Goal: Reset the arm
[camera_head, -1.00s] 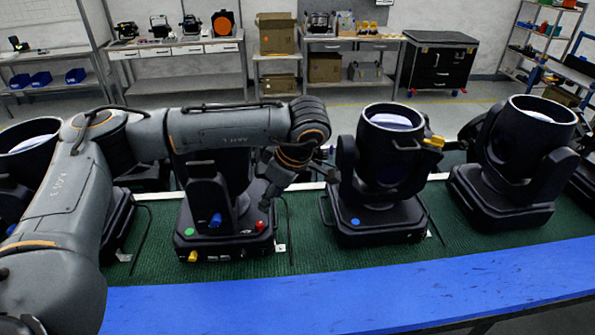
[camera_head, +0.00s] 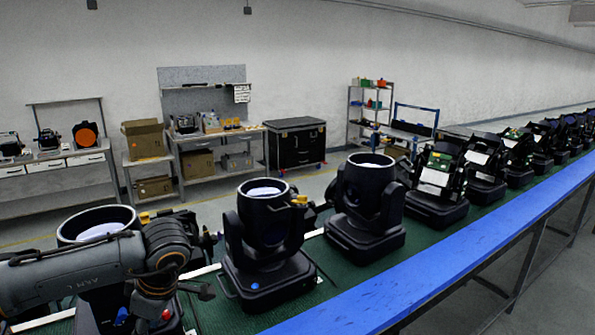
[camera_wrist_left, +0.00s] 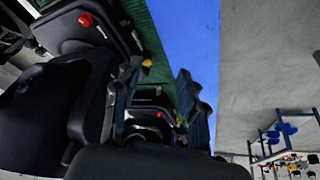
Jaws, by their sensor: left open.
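My left arm comes in from the left in the head view and reaches across the near par can (camera_head: 96,222), hiding much of it. My left gripper (camera_head: 204,266) is at the right side of that can. In the left wrist view, my left gripper (camera_wrist_left: 158,100) has its two dark fingers apart, with nothing held between them. A black par can body with a red knob (camera_wrist_left: 85,19) lies beside the fingers at the left. I cannot tell whether the gripper touches it. My right gripper is in neither view.
More par cans (camera_head: 265,235) stand in a row on the green belt (camera_head: 207,312), running to the far right. A blue rail (camera_head: 400,285) edges the belt. Workbenches, a black cabinet (camera_head: 296,143) and a shelf (camera_head: 370,110) stand behind, across an open floor strip.

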